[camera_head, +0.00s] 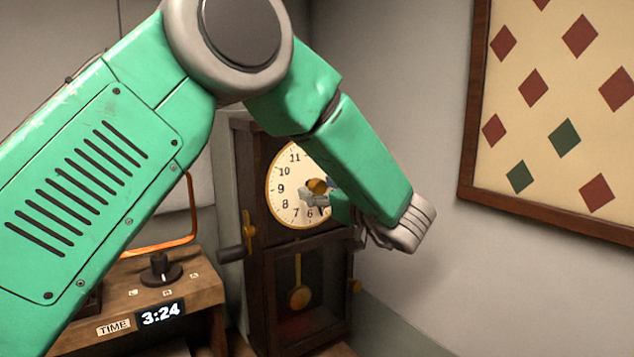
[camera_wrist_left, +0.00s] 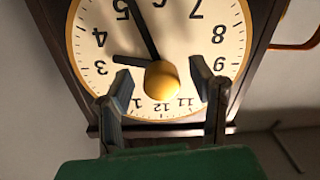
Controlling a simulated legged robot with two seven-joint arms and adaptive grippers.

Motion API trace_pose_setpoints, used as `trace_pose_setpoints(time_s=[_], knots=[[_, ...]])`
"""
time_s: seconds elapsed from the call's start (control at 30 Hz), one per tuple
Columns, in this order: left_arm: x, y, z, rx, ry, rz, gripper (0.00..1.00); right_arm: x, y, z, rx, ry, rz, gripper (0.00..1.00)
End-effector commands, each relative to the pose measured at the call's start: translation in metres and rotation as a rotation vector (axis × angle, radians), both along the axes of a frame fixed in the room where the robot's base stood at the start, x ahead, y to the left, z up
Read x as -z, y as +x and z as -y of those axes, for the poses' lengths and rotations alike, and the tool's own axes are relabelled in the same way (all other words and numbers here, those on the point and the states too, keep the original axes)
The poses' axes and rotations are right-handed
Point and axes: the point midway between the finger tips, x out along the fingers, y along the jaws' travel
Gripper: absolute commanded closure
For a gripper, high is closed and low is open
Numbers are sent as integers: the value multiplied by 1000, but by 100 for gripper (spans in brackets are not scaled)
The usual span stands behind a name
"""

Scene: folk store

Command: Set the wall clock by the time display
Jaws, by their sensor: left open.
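The wall clock (camera_head: 281,210) is a round cream dial in a tall dark wooden case. It fills the left wrist view upside down (camera_wrist_left: 222,45). A brass knob (camera_wrist_left: 162,80) stands at the dial's centre. The short dark hand (camera_wrist_left: 128,58) points between 3 and 4. The long hand (camera_wrist_left: 143,30) points close to 5, on the 6 side; its tip leaves the view. My left gripper (camera_wrist_left: 160,74) is open, with one finger on each side of the knob, apparently not touching it. The time display (camera_head: 161,313) reads 3:24. My right gripper is not in view.
The display sits on a wooden console (camera_head: 205,290) with a black dial knob (camera_head: 160,270), left of the clock. A brass pendulum (camera_head: 299,298) hangs behind the case's lower door. A framed diamond-pattern board (camera_head: 550,100) hangs on the right wall. My left arm hides much of the left side.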

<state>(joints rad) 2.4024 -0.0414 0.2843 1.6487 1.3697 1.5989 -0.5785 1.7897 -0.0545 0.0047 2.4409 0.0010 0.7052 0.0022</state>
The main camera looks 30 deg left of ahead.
Motion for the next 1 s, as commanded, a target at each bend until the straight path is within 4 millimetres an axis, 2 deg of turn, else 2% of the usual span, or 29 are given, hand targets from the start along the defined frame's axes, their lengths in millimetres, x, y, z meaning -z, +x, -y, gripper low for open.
trace_pose_setpoints(time_s=[0.17, 0.47, 0.6, 0.8, 1.0], knots=[[-1, 4, -13, -1, 1, 0, 50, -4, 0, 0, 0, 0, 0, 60], [0, 5, -14, 0, 1, 0, 50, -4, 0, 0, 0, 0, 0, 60], [0, 5, -14, 1, 1, 0, 100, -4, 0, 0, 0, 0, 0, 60], [1, 6, -14, 1, -5, 15, 100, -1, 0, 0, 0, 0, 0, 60], [4, 6, -14, 1, -70, 173, 100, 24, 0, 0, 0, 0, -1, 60]])
